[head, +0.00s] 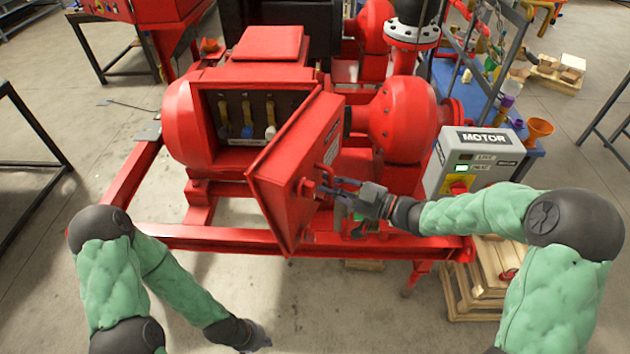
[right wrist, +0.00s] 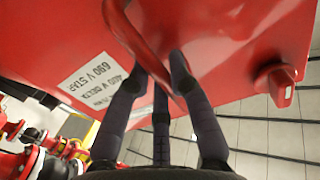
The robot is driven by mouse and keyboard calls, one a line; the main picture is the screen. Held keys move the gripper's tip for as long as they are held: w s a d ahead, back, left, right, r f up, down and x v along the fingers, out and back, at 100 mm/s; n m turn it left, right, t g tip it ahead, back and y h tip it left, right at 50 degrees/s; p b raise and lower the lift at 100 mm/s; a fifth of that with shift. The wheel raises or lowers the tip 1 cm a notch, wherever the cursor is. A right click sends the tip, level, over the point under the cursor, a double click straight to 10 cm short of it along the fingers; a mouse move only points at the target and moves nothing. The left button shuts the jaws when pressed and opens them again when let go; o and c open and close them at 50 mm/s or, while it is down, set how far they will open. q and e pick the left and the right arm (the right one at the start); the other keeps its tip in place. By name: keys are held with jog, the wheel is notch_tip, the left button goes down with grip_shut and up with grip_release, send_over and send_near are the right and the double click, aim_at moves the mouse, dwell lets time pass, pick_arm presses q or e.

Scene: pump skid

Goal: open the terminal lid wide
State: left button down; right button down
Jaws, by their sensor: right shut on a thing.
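The red terminal lid (head: 280,172) stands swung out from the front of the red terminal box (head: 205,120), its outer face turned to the right. The box interior shows at its left, with several yellow and pale terminals (head: 247,113). The lid's outer face carries a red bar handle (right wrist: 135,30), a red knob (right wrist: 275,84) and a white voltage label (right wrist: 98,82). My right gripper (head: 328,187) is at this face, its dark fingers closed around the handle in the right wrist view (right wrist: 162,72). My left gripper (head: 262,340) hangs low, away from the lid; its finger state is unclear.
A grey MOTOR control box (head: 470,158) with a lit green display stands right of the lid, near my right forearm. The red skid frame (head: 190,238) runs below the lid. Wooden pallets (head: 478,285) lie at lower right. The floor at left front is clear.

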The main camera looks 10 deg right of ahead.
jog(key=w+d+n+g+y+p, duration=0.1)
jog(key=d+n+g+p, duration=0.1)
jog(key=d, duration=0.6)
jog(key=shift+d+n+g+y+p, duration=0.15)
jog(key=shift+n+g+y+p, duration=0.25)
jog(key=shift+g, duration=0.3)
jog(key=shift+w+r, duration=0.1)
jog(key=shift+r, duration=0.05)
jog(key=c, duration=1.1)
grip_release()
jog(key=v, duration=1.2)
